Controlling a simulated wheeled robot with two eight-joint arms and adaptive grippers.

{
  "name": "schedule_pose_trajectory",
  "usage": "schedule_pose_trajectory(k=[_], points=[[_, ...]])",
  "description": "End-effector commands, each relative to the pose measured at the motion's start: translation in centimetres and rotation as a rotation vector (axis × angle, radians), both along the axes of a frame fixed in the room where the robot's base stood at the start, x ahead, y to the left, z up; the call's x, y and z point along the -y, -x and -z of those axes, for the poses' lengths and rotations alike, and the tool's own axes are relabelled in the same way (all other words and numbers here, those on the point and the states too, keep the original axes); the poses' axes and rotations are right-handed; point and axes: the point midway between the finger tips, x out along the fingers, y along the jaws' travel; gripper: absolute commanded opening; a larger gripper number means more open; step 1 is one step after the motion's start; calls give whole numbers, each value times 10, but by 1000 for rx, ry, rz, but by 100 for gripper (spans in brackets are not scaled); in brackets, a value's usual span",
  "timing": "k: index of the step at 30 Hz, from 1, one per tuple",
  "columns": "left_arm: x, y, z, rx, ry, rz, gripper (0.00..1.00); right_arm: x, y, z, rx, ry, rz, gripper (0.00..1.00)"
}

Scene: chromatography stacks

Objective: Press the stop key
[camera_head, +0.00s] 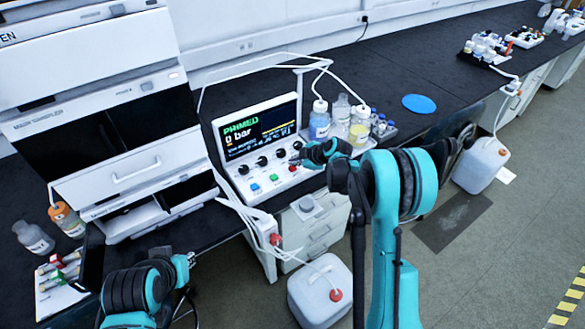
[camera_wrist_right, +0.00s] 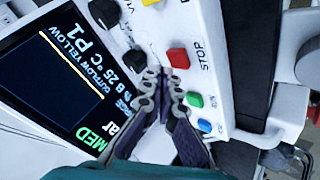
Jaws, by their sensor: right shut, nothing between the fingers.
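The stop key is a square red key (camera_wrist_right: 178,58) beside the printed word STOP on the pump's sloping front panel in the right wrist view. In the head view a red key (camera_head: 293,168) shows at the panel's right, close to my right gripper (camera_head: 302,158). My right gripper (camera_wrist_right: 165,76) is shut and empty; its tips point at the panel just short of the red key in the picture. Whether they touch it I cannot tell. My left gripper (camera_head: 189,259) is at the lower left, away from the panel; its fingers are unclear.
A green key (camera_wrist_right: 195,99) and a blue key (camera_wrist_right: 204,125) sit in line with the red one. Black knobs (camera_wrist_right: 134,62) lie between the keys and the screen (camera_head: 258,128). Bottles (camera_head: 319,122) with tubing stand right of the panel. A white jug (camera_head: 318,295) is on the floor.

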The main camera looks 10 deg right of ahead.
Motion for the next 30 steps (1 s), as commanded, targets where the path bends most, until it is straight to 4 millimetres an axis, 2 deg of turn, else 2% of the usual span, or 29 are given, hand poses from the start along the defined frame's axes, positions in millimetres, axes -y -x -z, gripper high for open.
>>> schedule_pose_trajectory(k=[11, 30], points=[[0, 0, 9, 0, 0, 0, 17, 0, 0, 9, 0, 0, 0, 0], [0, 0, 11, 0, 0, 0, 17, 0, 0, 11, 0, 0, 0, 0]])
